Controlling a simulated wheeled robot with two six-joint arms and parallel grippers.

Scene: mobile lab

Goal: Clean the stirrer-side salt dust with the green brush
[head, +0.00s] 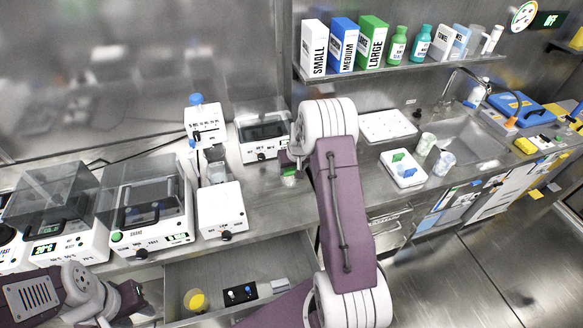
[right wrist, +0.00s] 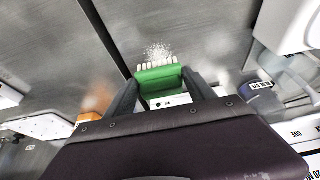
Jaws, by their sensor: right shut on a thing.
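In the right wrist view, the green brush (right wrist: 158,80) is held between the two dark fingers of my right gripper (right wrist: 165,98), its pale bristles pointing away from me. White salt dust (right wrist: 158,50) lies on the steel bench just beyond the bristles; some bristles seem to reach its near edge. In the head view, the brush (head: 289,178) shows as a small green spot low over the bench, right of a white device with a front knob (head: 222,208). The dust is not clear there. My left gripper (head: 132,299) is at the lower left, and its jaw opening cannot be made out.
An open drawer (head: 270,265) below the bench edge holds a yellow round item (head: 195,300) and a black tray (head: 240,294). Lidded devices (head: 150,205) line the bench at left. A white tray (head: 403,170) and beakers stand at right, near the sink (head: 468,140).

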